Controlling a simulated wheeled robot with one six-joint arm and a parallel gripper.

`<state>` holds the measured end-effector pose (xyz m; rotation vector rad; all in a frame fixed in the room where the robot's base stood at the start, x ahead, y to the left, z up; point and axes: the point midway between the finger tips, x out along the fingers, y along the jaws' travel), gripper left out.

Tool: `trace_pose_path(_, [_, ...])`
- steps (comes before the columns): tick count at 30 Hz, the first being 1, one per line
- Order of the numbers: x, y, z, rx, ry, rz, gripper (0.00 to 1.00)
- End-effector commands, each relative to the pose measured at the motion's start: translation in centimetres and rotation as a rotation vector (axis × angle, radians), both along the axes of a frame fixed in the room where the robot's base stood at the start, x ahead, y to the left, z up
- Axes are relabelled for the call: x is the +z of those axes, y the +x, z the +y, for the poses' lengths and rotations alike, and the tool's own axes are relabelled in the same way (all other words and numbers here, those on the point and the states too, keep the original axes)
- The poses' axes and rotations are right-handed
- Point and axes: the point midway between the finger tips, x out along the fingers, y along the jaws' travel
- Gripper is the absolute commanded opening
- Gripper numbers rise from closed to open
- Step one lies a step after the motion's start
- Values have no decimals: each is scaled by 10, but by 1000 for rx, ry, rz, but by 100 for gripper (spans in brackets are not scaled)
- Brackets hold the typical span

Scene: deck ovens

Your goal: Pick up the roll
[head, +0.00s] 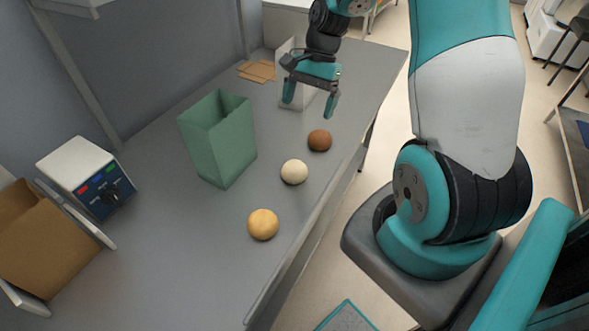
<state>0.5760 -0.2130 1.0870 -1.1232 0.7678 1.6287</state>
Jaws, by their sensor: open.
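Three round rolls stand in a line on the grey counter (170,270) near its right edge. The brown roll (320,140) is farthest, the pale cream roll (294,172) is in the middle, and the golden roll (263,224) is nearest. My gripper (310,108) is open and empty, its fingers pointing down. In the picture it shows just above the brown roll, apart from it. How high it is above the counter I cannot tell exactly.
A green open bag (218,142) stands left of the rolls. A white container (293,95) is partly hidden behind my gripper. Flat brown pieces (257,71) lie at the back. A white control box (85,177) and a cardboard box (45,240) are at left. The near counter is clear.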

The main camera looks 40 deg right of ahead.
Motion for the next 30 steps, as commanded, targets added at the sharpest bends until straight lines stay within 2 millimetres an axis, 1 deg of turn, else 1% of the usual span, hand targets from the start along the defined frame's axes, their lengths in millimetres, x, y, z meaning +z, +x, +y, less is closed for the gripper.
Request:
trace_pose_path(1, [-6, -1, -8, -39, 3, 17, 98])
trace_pose_path(2, [-10, -1, -10, -55, 4, 25, 98])
trace_pose_path(5, [-24, -3, -8, -74, 5, 36, 98])
trace_pose_path(15, [-92, -12, 21, -71, 4, 37, 98])
trace_pose_path(18, [-108, -13, 26, -71, 4, 34, 98])
trace_pose_path(21, [-117, -13, 30, -71, 2, 31, 98])
trace_pose_path(26, [-125, -13, 33, -70, 2, 31, 98])
trace_pose_path(30, [-139, -12, 39, -70, 3, 34, 98])
